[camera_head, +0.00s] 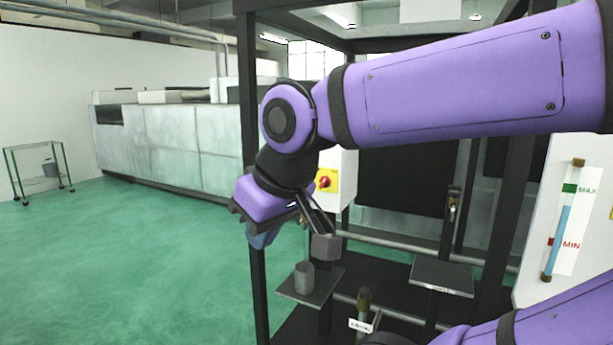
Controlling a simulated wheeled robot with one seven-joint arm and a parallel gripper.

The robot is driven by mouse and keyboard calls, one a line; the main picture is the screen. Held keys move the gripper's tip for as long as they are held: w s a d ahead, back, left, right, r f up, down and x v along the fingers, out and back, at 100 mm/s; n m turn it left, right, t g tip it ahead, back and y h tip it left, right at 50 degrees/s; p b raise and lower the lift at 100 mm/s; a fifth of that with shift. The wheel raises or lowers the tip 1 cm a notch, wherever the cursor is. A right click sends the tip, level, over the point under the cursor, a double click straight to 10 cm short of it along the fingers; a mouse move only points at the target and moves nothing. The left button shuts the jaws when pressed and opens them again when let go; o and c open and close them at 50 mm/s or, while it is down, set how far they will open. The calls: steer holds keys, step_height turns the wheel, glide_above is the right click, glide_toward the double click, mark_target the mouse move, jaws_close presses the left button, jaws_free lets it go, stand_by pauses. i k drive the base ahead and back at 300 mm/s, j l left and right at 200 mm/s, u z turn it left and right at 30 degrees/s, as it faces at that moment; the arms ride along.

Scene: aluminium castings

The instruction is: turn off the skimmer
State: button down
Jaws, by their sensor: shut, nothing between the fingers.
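A red rotary switch (324,182) sits on a yellow plate on the front of a white box (346,185). The box is at the middle of the view, behind my arm, which covers its upper and left parts. No readable name shows on it, so I cannot tell if this is the skimmer's control. The switch's setting is too small to read. My gripper (325,246) is shut and empty, pointing down and to the right. In the picture it is below the switch, apart from it.
A dark frame post (257,285) stands left of the box. A small plate (318,288) bears a grey cup (304,277) below my gripper. Another plate (442,275) is to the right. A level gauge (563,220) marked MAX and MIN is at far right.

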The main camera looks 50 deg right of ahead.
mark_target(324, 181)
steer(key=i+z, duration=0.3)
steer(key=i+j+z, duration=0.15)
steer(key=i+z, duration=0.2)
steer(key=i, duration=0.2)
steer(key=i+j+z, duration=0.3)
steer(key=i+l, duration=0.1)
